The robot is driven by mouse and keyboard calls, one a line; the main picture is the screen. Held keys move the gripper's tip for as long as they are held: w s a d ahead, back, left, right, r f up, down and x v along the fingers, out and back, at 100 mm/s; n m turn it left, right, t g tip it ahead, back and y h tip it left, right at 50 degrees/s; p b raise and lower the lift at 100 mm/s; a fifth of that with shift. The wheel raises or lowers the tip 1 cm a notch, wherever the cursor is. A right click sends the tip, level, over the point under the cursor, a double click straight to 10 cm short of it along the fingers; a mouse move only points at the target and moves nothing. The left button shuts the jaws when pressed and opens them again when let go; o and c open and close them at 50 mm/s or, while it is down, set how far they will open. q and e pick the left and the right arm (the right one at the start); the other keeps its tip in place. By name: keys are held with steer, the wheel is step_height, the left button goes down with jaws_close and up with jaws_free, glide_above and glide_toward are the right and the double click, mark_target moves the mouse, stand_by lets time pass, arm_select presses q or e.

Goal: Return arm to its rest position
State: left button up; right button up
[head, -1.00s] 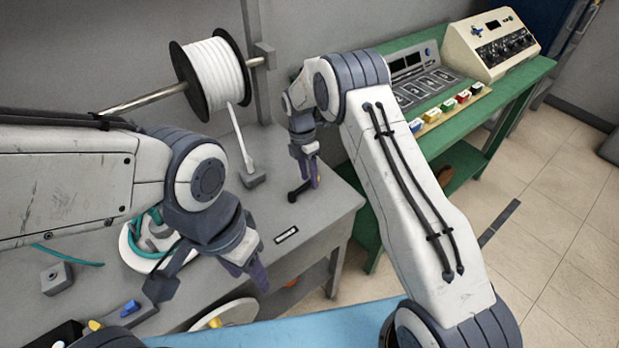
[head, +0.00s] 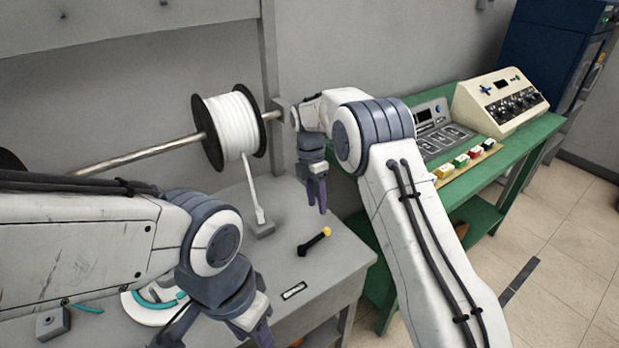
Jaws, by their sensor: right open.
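My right gripper (head: 317,208) hangs in the air over the grey workbench (head: 345,262), with its fingers pointing down. It is open and empty. A black tool with a yellow end (head: 314,242) lies on the bench just below it, apart from the fingers. My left gripper (head: 250,318) is at the bottom of the head view, over the bench. Its fingertips are cut off by the frame edge, so its opening cannot be judged.
A white spool with black flanges (head: 232,128) sits on a metal rod behind both arms. A teal coil on a white disc (head: 152,305) is partly hidden by my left arm. A green bench (head: 515,155) with a cream control box (head: 500,103) stands at right.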

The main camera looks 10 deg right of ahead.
steer(key=s+a+r+m+t+y, duration=0.1)
steer(key=s+a+r+m, duration=0.35)
steer(key=s, duration=0.45)
steer(key=s+a+r+m, duration=0.4)
steer(key=s+r, duration=0.2)
steer(key=s, duration=0.3)
steer(key=s+d+m, duration=0.1)
steer(key=s+m, duration=0.3)
steer(key=s, duration=0.5)
steer(key=s+d+f+m+t+y, duration=0.1)
steer(key=s+d+m, duration=0.1)
steer(key=s, duration=0.8)
steer(key=shift+d+f+m, duration=0.15)
steer(key=shift+d+m, duration=0.15)
steer(key=shift+m, duration=0.55)
steer(key=shift+d, duration=0.1)
